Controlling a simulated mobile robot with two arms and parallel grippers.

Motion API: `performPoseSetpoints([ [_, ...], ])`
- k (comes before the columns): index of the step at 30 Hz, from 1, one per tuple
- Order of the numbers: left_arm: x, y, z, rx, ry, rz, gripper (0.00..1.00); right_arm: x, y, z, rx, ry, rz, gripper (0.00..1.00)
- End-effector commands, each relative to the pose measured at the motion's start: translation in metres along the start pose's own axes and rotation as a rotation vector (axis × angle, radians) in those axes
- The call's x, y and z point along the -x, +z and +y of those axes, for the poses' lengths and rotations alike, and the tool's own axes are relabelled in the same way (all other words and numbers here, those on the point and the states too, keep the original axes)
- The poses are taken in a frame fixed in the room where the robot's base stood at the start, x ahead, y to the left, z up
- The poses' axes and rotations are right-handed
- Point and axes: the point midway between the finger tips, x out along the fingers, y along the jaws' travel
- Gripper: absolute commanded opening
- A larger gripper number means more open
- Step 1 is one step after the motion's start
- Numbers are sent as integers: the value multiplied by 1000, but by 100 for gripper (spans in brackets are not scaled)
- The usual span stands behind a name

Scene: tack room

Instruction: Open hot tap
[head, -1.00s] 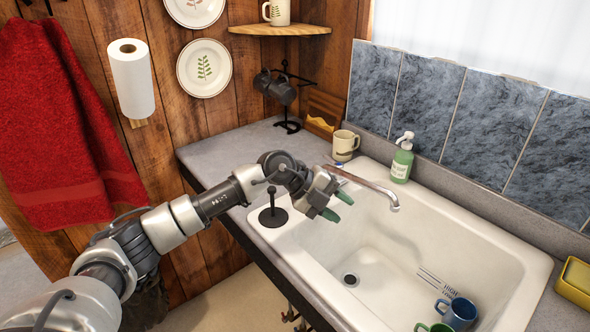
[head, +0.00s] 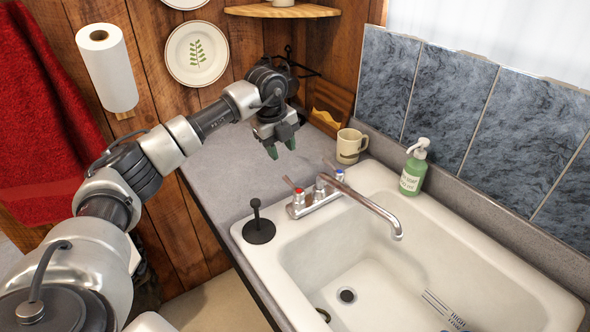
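The hot tap (head: 298,198) is the red-marked silver lever handle at the near left end of the chrome faucet. The cold tap (head: 340,177) has a blue mark and sits at the other end. The spout (head: 368,207) reaches right over the white sink (head: 420,220). My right gripper is not in view.
A black plunger-like stopper (head: 259,224) stands on the sink's left corner. A paper towel roll (head: 107,68) hangs on the wooden wall. The grey counter (head: 215,170) left of the faucet is clear.

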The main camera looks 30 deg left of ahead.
Motion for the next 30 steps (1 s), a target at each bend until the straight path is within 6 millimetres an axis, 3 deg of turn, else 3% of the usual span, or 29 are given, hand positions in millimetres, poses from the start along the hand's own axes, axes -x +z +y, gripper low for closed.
performPoseSetpoints([
  [10, -59, -2, 0, -1, 3, 4, 39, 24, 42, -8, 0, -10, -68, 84],
  [14, -81, -1, 0, 0, 2, 4, 39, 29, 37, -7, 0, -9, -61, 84],
  [18, -96, -1, 0, -1, 0, 3, 39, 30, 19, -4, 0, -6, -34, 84],
  [22, -102, -1, 0, -2, 0, 2, 39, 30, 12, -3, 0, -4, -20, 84],
  [30, -103, -1, 0, -2, -1, 2, 36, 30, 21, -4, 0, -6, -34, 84],
])
